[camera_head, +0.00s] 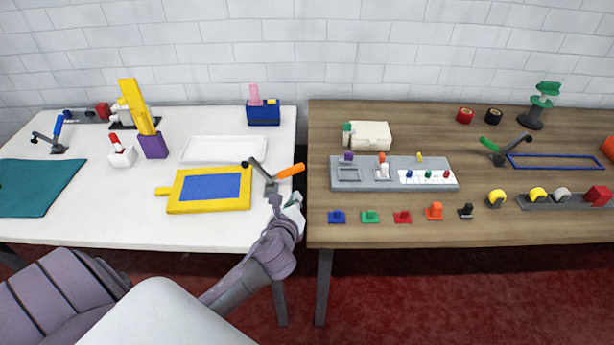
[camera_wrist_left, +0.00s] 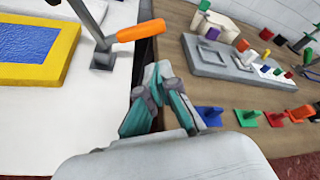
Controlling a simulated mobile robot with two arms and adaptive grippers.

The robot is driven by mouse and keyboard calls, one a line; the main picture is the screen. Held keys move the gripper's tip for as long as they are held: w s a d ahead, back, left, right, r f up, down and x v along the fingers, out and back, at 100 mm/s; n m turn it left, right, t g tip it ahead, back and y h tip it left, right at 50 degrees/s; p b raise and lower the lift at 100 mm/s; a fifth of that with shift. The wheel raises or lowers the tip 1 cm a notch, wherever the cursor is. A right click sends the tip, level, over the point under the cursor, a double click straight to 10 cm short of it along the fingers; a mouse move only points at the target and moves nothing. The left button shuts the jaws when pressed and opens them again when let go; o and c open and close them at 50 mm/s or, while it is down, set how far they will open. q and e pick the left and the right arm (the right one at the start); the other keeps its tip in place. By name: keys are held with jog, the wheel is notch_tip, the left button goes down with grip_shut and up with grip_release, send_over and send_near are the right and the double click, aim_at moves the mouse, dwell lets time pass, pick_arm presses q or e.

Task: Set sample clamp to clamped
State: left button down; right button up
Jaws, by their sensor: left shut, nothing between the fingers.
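A toggle clamp with an orange handle (camera_head: 290,171) stands on the right edge of the white table, beside a yellow frame (camera_head: 176,201) with a blue panel (camera_head: 212,187). Its dark arm leans up to the left and its handle sticks out to the right. In the left wrist view the orange handle (camera_wrist_left: 140,31) lies above my fingers. My left gripper (camera_head: 286,202) is shut and empty, just below and apart from the handle, over the gap between the tables. It also shows in the left wrist view (camera_wrist_left: 157,72). My right gripper is out of view.
A blue-handled lever (camera_head: 58,126) stands at the far left and a green-handled lever (camera_head: 490,145) on the wooden table. A grey board (camera_head: 345,186) and several coloured blocks (camera_head: 370,216) sit right of my gripper. A white tray (camera_head: 223,149) lies behind the yellow frame.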

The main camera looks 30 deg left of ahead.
pick_arm(q)
jog(key=shift+w+a+r+m, duration=0.1)
jog(key=shift+w+m, duration=0.2)
jog(key=shift+w, duration=0.1)
jog(key=x, duration=1)
jog(key=shift+r+p, duration=0.2)
jog(key=shift+p, duration=0.1)
